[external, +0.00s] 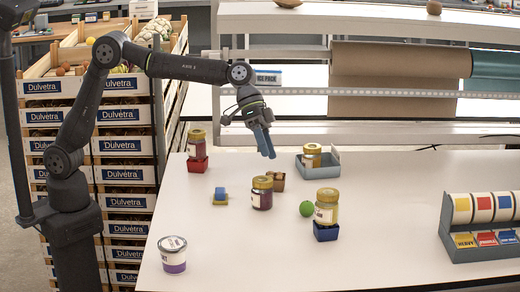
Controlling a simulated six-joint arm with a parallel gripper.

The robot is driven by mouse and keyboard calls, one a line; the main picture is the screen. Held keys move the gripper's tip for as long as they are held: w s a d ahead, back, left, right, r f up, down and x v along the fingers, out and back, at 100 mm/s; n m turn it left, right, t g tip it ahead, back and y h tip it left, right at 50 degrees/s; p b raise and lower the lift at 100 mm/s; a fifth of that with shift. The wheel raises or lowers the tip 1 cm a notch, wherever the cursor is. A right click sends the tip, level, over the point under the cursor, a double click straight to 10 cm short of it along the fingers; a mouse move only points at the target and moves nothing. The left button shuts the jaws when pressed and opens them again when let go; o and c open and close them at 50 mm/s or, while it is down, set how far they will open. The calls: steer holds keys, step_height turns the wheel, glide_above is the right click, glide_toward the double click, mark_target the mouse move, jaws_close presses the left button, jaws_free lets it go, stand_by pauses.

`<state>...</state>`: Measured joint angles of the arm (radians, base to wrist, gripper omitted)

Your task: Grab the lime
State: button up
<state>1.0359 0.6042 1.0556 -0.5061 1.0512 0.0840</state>
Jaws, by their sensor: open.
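The lime (306,208) is a small bright green ball on the white table. It lies just left of a jar on a blue block and right of a dark jar with a gold lid (262,194). My gripper (268,153) is in the air above the table, up and to the left of the lime and well apart from it. Its blue fingers point down, and it is open with nothing seen between them.
The jar on the blue block (326,232) stands close to the lime. A label rack (480,228) stands right.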

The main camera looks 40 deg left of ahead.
steer(key=w+f+m+t+y, duration=0.1)
steer(key=w+m+t+y, duration=0.2)
steer(key=w+m, duration=0.25)
glide_toward(305, 204)
steer(key=shift+n, duration=0.35)
steer(key=f, duration=0.2)
steer(key=w+f, duration=0.1)
steer(key=f, duration=0.1)
steer(key=shift+w+d+f, duration=0.1)
steer(key=shift+f, duration=0.3)
steer(key=shift+d+x, duration=0.15)
steer(key=shift+x, duration=1.35)
steer(key=shift+d+x, duration=0.15)
steer(key=shift+x, duration=1.35)
steer(key=shift+r, duration=0.15)
steer(key=c, duration=1)
